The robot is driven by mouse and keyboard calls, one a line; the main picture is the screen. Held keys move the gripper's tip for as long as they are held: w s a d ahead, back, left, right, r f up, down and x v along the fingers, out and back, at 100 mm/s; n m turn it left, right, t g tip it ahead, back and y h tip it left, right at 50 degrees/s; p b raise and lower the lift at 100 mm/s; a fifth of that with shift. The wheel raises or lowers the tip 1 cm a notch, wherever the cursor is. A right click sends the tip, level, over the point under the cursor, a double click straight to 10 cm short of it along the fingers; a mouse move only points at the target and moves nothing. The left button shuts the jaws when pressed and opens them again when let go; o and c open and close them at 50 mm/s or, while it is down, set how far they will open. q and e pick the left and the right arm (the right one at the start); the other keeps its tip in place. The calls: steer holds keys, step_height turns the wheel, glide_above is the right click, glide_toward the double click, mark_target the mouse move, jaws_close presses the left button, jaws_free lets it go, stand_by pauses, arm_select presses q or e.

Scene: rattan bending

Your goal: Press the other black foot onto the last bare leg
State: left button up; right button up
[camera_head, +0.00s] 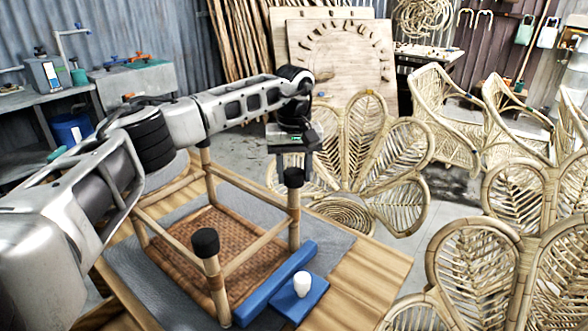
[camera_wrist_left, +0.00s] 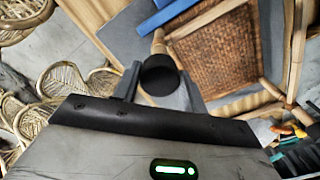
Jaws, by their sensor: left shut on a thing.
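An upturned rattan stool frame with a woven seat (camera_head: 222,238) lies legs up; the seat also shows in the left wrist view (camera_wrist_left: 215,48). My left gripper (camera_head: 293,164) reaches over its right leg (camera_head: 294,225) from above. It is shut on a black foot (camera_head: 293,178), which sits between the fingers in the left wrist view (camera_wrist_left: 160,76). The foot lines up with the top of that leg and appears to touch it; how deep it sits I cannot tell. Another black foot (camera_head: 205,243) caps the front leg (camera_head: 217,285). My arm hides the tops of the far legs. My right gripper is not in view.
The stool stands on a grey mat (camera_head: 335,240) on a wooden table (camera_head: 375,275). A blue bar (camera_head: 275,287) and a blue block with a white piece (camera_head: 302,284) lie along its front right. Rattan chairs (camera_head: 470,262) crowd the right, beyond the table edge.

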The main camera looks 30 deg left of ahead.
arm_select(q)
steer(key=shift+f, duration=0.5)
stand_by(0.3)
steer(key=o, duration=1)
steer(key=shift+o, duration=0.2)
step_height(320, 180, up, 16)
steer(key=shift+b, duration=0.45)
steer(key=shift+s+f, duration=0.1)
